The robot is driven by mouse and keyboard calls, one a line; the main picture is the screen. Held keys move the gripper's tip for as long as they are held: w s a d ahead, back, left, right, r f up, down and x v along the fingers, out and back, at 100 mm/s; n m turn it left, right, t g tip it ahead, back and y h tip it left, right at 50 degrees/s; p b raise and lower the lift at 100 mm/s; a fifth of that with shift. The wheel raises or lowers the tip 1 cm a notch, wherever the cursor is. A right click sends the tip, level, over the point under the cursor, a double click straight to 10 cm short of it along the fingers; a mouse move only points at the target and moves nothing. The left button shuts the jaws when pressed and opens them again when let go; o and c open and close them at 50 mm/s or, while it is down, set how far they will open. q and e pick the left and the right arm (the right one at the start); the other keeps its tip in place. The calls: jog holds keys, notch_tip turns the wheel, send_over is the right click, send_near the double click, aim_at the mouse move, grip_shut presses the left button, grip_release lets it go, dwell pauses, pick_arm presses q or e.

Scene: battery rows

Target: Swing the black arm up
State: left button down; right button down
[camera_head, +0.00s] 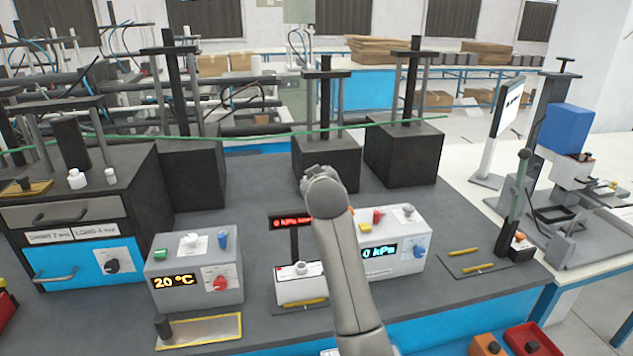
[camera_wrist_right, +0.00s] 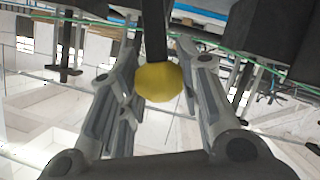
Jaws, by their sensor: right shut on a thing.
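In the wrist view a black bar (camera_wrist_right: 154,35) comes down from the top edge and ends in a round yellow knob (camera_wrist_right: 158,84). My right gripper (camera_wrist_right: 160,66) is shut on this knob, with one finger on each side. In the head view my right arm reaches up from the bottom, with the right gripper (camera_head: 322,183) above the middle of the bench. The knob and black bar cannot be made out there; my arm and gripper hide what is behind them. My left gripper is not in view.
A grey temperature box (camera_head: 195,272) and a white pressure box (camera_head: 405,240) stand on either side of my arm. A small red display (camera_head: 290,222) stands close to its left. Black blocks (camera_head: 405,153) stand behind. A dark upright lever (camera_head: 513,200) stands at right.

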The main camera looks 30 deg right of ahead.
jog(key=shift+d+r, duration=0.1)
jog(key=shift+d, duration=0.15)
jog(key=c, duration=1.2)
grip_release()
jog(key=shift+c, duration=0.2)
jog(key=shift+o, duration=1)
jog(key=shift+s+d, duration=0.1)
jog(key=shift+d, duration=0.1)
jog(key=shift+a, duration=0.2)
jog(key=shift+s+a+r, duration=0.1)
jog(key=shift+s+a, duration=0.25)
jog(key=shift+s, duration=0.15)
jog(key=v, duration=1)
jog(key=shift+s+r, duration=0.15)
jog(key=shift+s, duration=0.25)
jog(key=shift+d, duration=0.15)
